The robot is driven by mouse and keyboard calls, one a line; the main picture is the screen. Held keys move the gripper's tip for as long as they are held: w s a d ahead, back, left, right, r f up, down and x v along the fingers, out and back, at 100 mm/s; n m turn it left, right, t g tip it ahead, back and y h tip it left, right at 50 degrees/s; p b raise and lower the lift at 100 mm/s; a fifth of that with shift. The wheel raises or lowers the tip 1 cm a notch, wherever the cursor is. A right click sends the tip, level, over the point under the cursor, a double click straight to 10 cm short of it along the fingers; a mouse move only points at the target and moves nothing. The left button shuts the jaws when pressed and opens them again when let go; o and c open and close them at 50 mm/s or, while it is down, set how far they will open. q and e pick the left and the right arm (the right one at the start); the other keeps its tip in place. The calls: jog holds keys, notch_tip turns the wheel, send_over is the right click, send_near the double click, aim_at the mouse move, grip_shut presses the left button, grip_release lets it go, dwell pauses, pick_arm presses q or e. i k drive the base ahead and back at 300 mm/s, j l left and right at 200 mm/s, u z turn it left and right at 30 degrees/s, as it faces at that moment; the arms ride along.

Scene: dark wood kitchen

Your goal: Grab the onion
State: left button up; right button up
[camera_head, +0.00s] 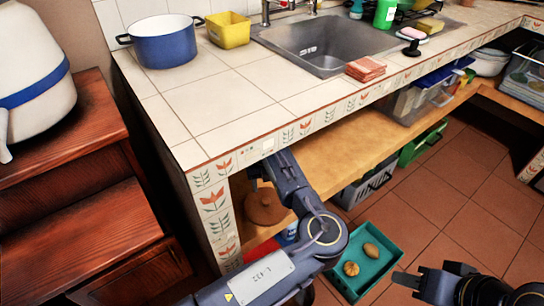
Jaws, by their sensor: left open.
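A green crate (378,275) stands on the floor below the counter. In it lie a round, ridged tan item (351,268), which may be the onion, and an oval brown item (371,251), like a potato. They are too small to name surely. My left arm reaches up in front of the counter, and my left gripper (257,171) is by the counter's front edge, partly hidden, open and well away from the crate. My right gripper (408,281) is low at the right, beside the crate; its jaw opening is unclear.
The tiled counter (235,98) holds a blue pot (165,48), a yellow container (229,30), a sink (322,42) and folded cloths (366,69). A wooden shelf (345,150) below carries a brown lidded pot (265,207). Dark wooden furniture (85,235) stands left.

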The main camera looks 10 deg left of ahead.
aim_at(351, 269)
jog(key=k+l, duration=0.3)
jog(key=l, duration=0.15)
jog(key=k+l, duration=0.3)
jog(key=l, duration=0.15)
